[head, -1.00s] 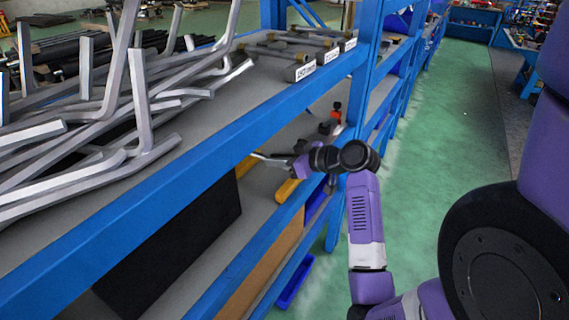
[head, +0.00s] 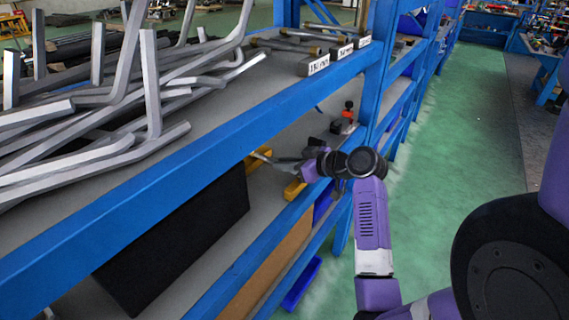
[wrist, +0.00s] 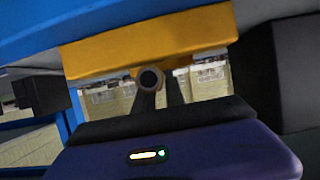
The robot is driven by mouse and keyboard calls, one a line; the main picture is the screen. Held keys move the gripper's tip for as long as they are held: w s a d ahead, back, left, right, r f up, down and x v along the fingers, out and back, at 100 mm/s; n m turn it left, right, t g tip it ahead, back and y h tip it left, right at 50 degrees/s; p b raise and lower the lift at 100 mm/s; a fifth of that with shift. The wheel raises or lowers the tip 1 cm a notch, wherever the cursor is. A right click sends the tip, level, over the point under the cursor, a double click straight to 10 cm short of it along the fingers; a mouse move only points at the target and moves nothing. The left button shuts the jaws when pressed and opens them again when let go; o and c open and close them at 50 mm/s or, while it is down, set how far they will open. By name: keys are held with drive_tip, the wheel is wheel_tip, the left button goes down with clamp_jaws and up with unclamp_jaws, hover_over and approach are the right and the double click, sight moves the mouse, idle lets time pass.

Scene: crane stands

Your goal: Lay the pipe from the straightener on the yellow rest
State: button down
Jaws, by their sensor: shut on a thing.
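My gripper (head: 290,163) is shut on a thin grey pipe (head: 263,157) on the lower shelf of the blue rack. The pipe sticks out to the left of the gripper. The yellow rest shows as two parts, one (head: 253,163) near the pipe's far end and one (head: 295,188) just below my gripper. In the wrist view the pipe's round open end (wrist: 151,79) lies at the lower edge of a yellow block (wrist: 150,52), between my fingers (wrist: 160,97). I cannot tell whether the pipe touches the yellow. A red-and-black device (head: 346,118), perhaps the straightener, stands behind.
Many bent grey bars (head: 110,115) lie on the upper shelf, beside several labelled blocks (head: 318,66). The blue shelf beam (head: 215,150) runs above my gripper's working space. A black panel (head: 180,240) stands at the left on the lower shelf. The green aisle floor (head: 440,150) is clear.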

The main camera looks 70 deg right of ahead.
drive_tip(key=c, duration=1.3)
unclamp_jaws()
drive_tip(key=shift+s, duration=0.1)
drive_tip(key=v, duration=0.7)
drive_tip(key=shift+s+a+r, duration=0.1)
drive_tip(key=shift+s+r, duration=0.05)
drive_tip(key=shift+s, duration=0.15)
